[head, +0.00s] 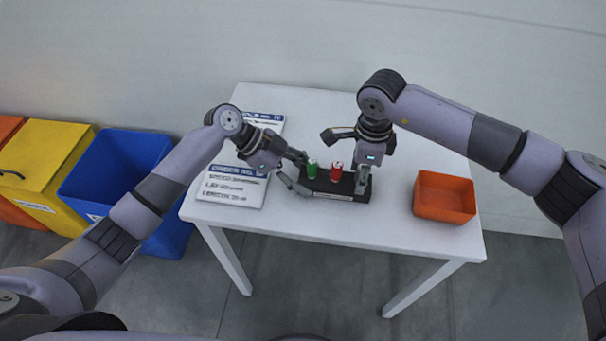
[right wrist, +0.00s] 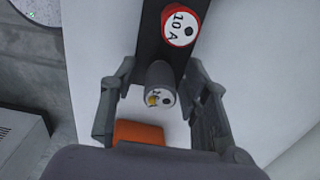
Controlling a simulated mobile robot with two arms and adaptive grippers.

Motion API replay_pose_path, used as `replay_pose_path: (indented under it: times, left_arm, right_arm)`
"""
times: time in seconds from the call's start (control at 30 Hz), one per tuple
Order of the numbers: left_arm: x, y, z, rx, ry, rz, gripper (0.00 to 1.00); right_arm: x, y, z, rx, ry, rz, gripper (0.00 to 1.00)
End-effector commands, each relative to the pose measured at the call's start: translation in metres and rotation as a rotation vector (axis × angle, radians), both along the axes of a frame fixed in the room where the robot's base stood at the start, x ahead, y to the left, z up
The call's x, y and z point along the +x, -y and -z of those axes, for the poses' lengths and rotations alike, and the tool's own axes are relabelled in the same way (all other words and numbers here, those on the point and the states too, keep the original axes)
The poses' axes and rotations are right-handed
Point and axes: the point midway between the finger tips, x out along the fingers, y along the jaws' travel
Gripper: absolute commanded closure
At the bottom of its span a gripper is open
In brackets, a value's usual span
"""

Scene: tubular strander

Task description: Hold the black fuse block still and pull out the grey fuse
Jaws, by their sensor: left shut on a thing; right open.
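The black fuse block (head: 341,187) lies near the table's front edge. It bears a green fuse (head: 312,168) and a red fuse (head: 336,172). My left gripper (head: 304,176) is shut on the block's left end. The grey fuse (right wrist: 160,87) stands at the block's end, between the fingers of my open right gripper (right wrist: 160,78) in the right wrist view. The fingers show a gap on both sides of it. In the head view my right gripper (head: 361,182) points down over the block's right end and largely hides the grey fuse.
An orange tray (head: 444,212) stands to the right on the white table (head: 300,222), with clear tabletop around it. Printed sheets (head: 232,192) lie at the left. Blue (head: 112,175) and yellow (head: 45,165) bins stand on the floor left of the table.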

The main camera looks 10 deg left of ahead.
Motion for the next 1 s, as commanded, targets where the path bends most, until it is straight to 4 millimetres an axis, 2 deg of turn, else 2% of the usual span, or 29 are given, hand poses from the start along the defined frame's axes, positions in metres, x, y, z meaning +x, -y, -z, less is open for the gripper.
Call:
replay_pose_path:
  times: [0.83,1.0]
  left_arm:
    - [-0.0005,0.0002,0.0006,0.000,-0.002,0.001,0.86]
    - [-0.0005,0.0002,0.0006,0.000,-0.002,0.001,0.86]
  right_arm:
    - [-0.0001,0.0002,0.0000,-0.001,-0.001,0.000,0.57]
    - [-0.0001,0.0002,-0.0001,0.000,-0.001,0.000,0.68]
